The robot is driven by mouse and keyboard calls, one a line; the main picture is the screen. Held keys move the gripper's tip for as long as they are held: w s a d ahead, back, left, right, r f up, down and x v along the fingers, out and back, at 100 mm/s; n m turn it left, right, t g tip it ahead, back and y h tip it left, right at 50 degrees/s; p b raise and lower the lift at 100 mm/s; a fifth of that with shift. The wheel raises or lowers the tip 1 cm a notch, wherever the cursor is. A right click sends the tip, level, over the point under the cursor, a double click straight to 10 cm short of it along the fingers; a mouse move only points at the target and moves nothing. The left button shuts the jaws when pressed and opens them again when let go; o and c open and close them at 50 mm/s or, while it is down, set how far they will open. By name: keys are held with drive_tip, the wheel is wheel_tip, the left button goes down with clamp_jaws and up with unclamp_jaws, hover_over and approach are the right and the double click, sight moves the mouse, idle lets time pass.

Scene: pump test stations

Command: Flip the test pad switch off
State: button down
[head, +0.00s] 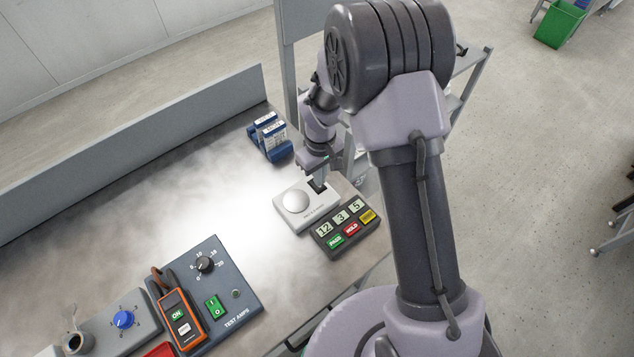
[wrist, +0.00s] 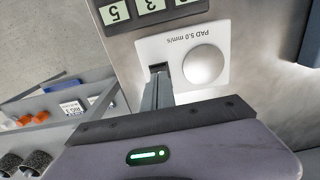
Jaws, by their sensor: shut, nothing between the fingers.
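The test pad is a pale plate (head: 283,213) with a round silvery dome (head: 295,201), near the bench's right edge in the head view. In the wrist view the pad (wrist: 218,35) reads "PAD 5.0 mm/s" upside down, with the dome (wrist: 203,65) at right. A small dark switch slot (wrist: 158,68) sits beside the dome. My gripper (head: 319,184) is shut and empty, with its fingertips at this slot; they also show in the wrist view (wrist: 157,80). The fingers cover part of the switch, so I cannot tell its position or whether they touch it.
A counter box (head: 343,232) with 12, 3, 5 displays and coloured buttons stands close beside the pad. Blue holders (head: 270,140) are behind. A TEST AMPS panel (head: 218,268) with a dial and green rocker, and an orange meter (head: 180,320), lie at front left. The bench middle is clear.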

drive_tip(key=shift+f+b, duration=0.65)
drive_tip(key=shift+f, duration=0.25)
idle(0.3)
wheel_tip(320, 180, up, 7)
drive_tip(key=p, duration=0.5)
drive_tip(key=shift+r, duration=0.1)
